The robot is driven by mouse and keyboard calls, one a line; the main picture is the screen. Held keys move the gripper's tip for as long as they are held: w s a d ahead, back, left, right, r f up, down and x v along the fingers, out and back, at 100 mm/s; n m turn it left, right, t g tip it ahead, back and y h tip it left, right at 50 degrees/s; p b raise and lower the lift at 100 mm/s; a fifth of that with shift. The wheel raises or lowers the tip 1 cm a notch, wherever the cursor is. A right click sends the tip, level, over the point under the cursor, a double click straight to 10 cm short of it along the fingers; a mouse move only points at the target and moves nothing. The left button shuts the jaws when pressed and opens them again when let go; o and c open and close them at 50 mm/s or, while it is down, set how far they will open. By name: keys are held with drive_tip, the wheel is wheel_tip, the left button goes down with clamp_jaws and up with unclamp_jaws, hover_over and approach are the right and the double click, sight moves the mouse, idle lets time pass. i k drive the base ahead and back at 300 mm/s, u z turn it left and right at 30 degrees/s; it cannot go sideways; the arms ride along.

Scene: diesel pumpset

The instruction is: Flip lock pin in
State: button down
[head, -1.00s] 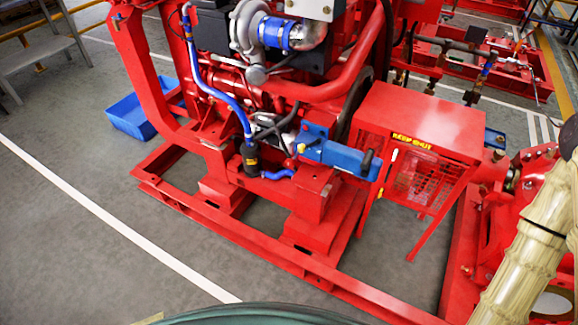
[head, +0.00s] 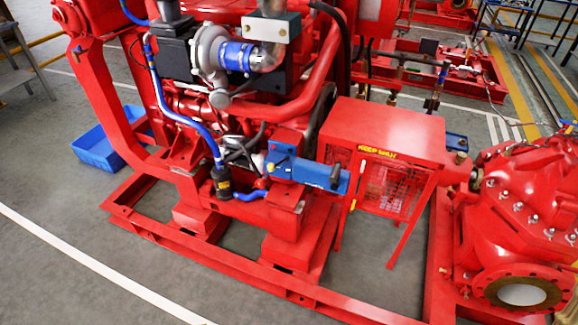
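The lock pin cannot be made out for certain at this size. A blue box-shaped device (head: 312,173) sits on the red engine frame, left of the red guard cage. A black grip (head: 335,178) shows at its right end, and small red and yellow parts show at its left end. Whether one of these is the lock pin, and which way it lies, I cannot tell. My gripper and arm are not in this view.
A red guard cage (head: 385,125) labelled "KEEP SHUT" stands right of the blue device. A red pump (head: 520,200) with a round flange is at the right. A blue tray (head: 93,152) lies on the floor behind. Grey floor is clear at the front left.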

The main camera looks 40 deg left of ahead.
sight(260, 183)
drive_tip(key=z, duration=0.05)
drive_tip(key=k, duration=0.8)
drive_tip(key=u, duration=1.2)
drive_tip(key=i, duration=0.5)
drive_tip(key=u, duration=0.05)
